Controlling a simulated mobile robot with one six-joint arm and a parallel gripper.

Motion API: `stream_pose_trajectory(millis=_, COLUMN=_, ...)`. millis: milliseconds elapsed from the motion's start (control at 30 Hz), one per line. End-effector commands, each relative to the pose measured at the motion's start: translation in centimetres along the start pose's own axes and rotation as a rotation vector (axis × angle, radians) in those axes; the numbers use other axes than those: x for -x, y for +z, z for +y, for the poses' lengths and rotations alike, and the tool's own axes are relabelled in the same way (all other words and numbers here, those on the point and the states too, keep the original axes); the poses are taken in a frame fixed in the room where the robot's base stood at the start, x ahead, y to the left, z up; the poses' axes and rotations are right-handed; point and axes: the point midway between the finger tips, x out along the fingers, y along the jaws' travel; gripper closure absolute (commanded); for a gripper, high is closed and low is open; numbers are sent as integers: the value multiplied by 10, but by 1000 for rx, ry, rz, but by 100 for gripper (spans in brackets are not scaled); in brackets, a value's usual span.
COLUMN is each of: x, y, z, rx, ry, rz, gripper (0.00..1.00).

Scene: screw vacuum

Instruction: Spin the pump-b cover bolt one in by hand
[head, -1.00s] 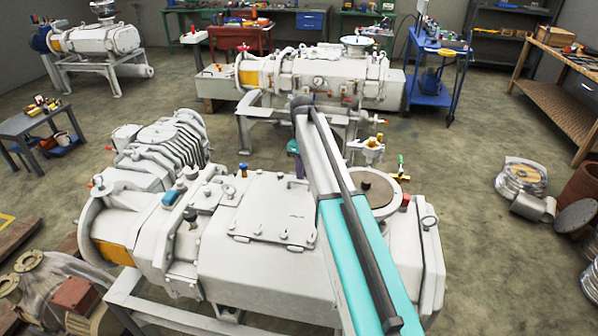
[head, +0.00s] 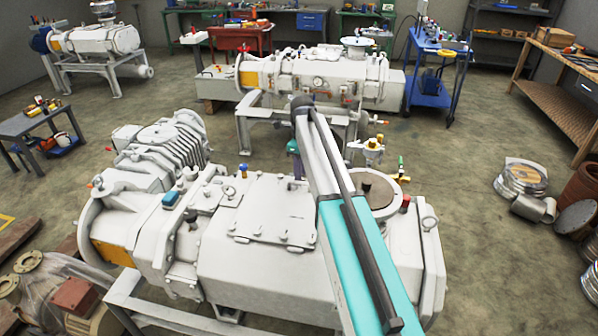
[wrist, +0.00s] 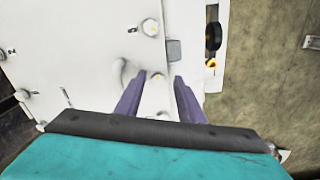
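In the wrist view a white cover face (wrist: 75,50) carries several round bolt heads with small dark marks beside them.
Another white pump (head: 330,75) stands behind, close to my arm's elbow. A blue cart (head: 430,90) and a wooden bench (head: 545,90) are to the right. Open floor (head: 465,170) lies between.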

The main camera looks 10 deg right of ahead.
Motion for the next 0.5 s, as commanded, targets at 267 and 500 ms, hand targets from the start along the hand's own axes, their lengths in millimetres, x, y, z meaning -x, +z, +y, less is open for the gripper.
stream_pose_trajectory(millis=267, x=12, y=0, z=-1, rx=0, ry=0, rz=0, gripper=65)
stream_pose_trajectory(millis=500, x=40, y=1, z=-2, rx=0, ry=-2, rz=-1, gripper=65)
